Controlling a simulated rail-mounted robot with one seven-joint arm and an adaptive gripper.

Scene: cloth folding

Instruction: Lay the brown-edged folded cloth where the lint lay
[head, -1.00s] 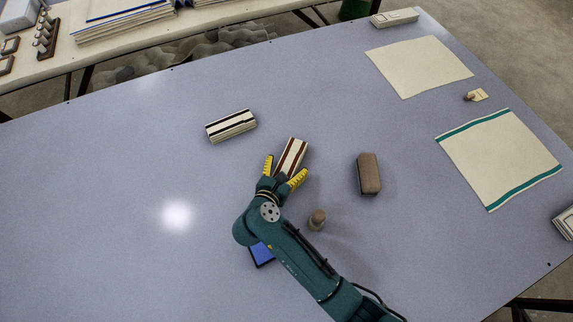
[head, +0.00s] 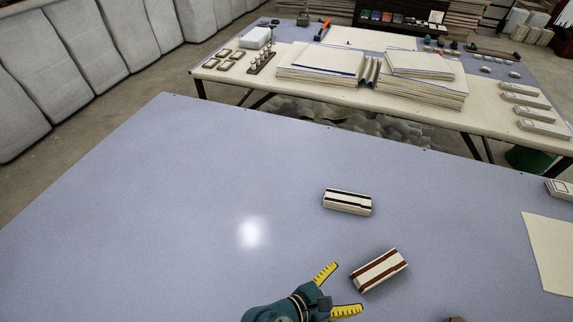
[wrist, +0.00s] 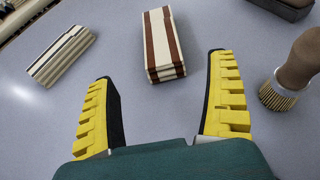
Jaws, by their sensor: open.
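The brown-edged folded cloth (head: 379,270) is a small cream bundle with two dark brown stripes, lying flat on the blue-grey table (head: 180,200). My gripper (head: 347,288) is open and empty, at the near left of this cloth, its yellow fingers pointing toward it. In the wrist view the cloth (wrist: 162,45) lies ahead, centred between the spread fingers (wrist: 162,68) and apart from both. A similar folded cloth with black stripes (head: 348,201) lies farther back; it shows at left in the wrist view (wrist: 62,55). I see no lint.
A brush with a brown handle (wrist: 298,62) stands right of the fingers in the wrist view, with a dark block (wrist: 285,6) behind it. A flat cream cloth (head: 552,250) lies at the right. The table's left side is clear. Another table (head: 400,105) holds stacked cloths.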

